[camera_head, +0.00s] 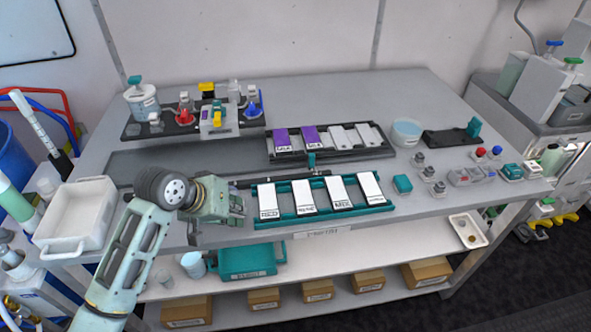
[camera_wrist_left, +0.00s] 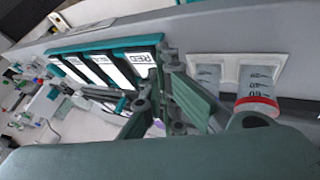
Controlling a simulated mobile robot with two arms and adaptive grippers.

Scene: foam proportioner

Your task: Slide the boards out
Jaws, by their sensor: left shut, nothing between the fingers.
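A teal board (camera_head: 300,214) with several white labelled cards lies near the table's front edge in the head view. It also shows in the left wrist view (camera_wrist_left: 92,46). A black board (camera_head: 330,153) behind it carries purple and white cards, with a teal handle (camera_head: 311,160) at its front. Another dark board (camera_head: 185,129) at the back left carries a jar and several small fittings. My left gripper (camera_head: 238,207) is shut and empty just left of the teal board. Its fingers show in the left wrist view (camera_wrist_left: 172,108) near the board's RED card; contact cannot be told. My right gripper is not in view.
A white tray (camera_head: 58,240) stands at the left. A teal block (camera_head: 403,184), clear tub (camera_head: 407,131) and small switches stand to the right. A red-banded cup (camera_wrist_left: 258,103) shows in the wrist view. A dark rod (camera_head: 285,180) lies between the boards.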

